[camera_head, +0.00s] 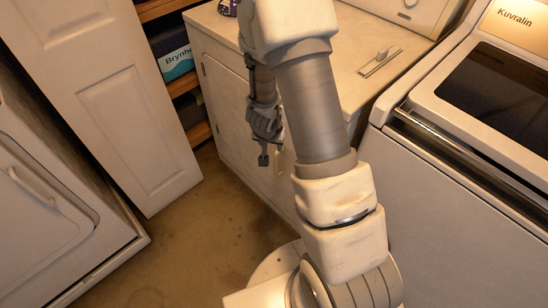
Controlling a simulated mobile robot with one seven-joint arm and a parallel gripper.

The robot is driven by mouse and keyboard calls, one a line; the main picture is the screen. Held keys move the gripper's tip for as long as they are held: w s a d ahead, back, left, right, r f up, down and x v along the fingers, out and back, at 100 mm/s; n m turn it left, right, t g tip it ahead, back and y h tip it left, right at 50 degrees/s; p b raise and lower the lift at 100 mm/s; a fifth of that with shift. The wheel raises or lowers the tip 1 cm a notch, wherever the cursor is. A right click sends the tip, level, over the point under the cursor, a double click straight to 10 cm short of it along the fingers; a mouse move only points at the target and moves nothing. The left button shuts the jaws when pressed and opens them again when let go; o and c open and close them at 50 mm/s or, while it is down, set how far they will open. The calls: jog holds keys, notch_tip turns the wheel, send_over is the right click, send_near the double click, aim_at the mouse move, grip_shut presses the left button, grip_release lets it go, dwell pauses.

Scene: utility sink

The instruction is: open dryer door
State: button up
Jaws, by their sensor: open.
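A white dryer-like machine (236,56) stands in the middle, with a lint-screen handle (380,56) on its top. Its front door (222,95) has hinges on the left side and looks shut. My arm hides the right part of this front, and a pale upright piece that may be the door handle (279,162) shows only partly. My gripper (264,157) is open, pointing down in front of the door. I cannot tell whether it touches the door. Nothing is seen between its fingers.
Another white machine (60,215) with a shut, handled front door stands at the left. A white panel door (115,110) stands beside shelves with a labelled box (174,56). A top-loading machine (450,190) is at the right. Brown floor (190,245) is clear between them.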

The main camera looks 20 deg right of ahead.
aim_at(276, 160)
jog(key=b+x, duration=0.2)
jog(key=x, duration=0.4)
jog(key=b+x, duration=0.2)
jog(key=x, duration=0.4)
jog(key=s+b+x, duration=0.1)
jog(key=b+x, duration=0.1)
jog(key=x, duration=0.4)
jog(key=shift+w+d+f, duration=0.1)
jog(key=shift+d+f, duration=0.05)
jog(key=shift+f, duration=0.05)
grip_shut()
dwell(0.7)
